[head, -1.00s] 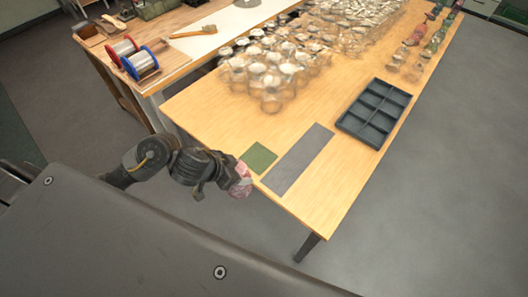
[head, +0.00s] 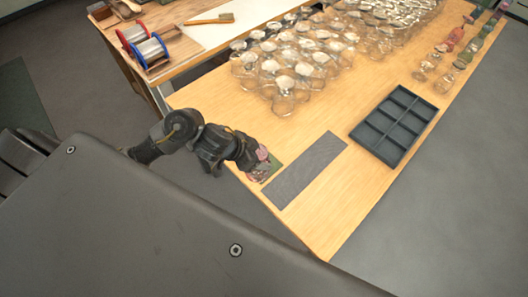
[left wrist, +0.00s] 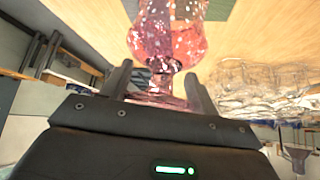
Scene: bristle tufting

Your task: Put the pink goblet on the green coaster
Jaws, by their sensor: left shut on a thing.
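The pink goblet (head: 261,153) is a see-through glass, partly hidden by my left gripper (head: 255,161) in the head view. In the left wrist view the goblet's bowl (left wrist: 166,38) stands out beyond the fingers, and its stem lies between them. My left gripper (left wrist: 160,88) is shut on the goblet. The green coaster (head: 271,171) lies near the table's left front edge, beside the grey mat. The goblet and gripper overlap it in the head view and cover much of it. I cannot tell whether the goblet touches it. My right gripper is not in view.
A grey mat (head: 306,170) lies just right of the coaster. A dark compartment tray (head: 394,126) stands further right. Many clear glasses (head: 290,75) crowd the table's back, and coloured goblets (head: 455,40) line its far right. Bare wood lies between the glasses and mat.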

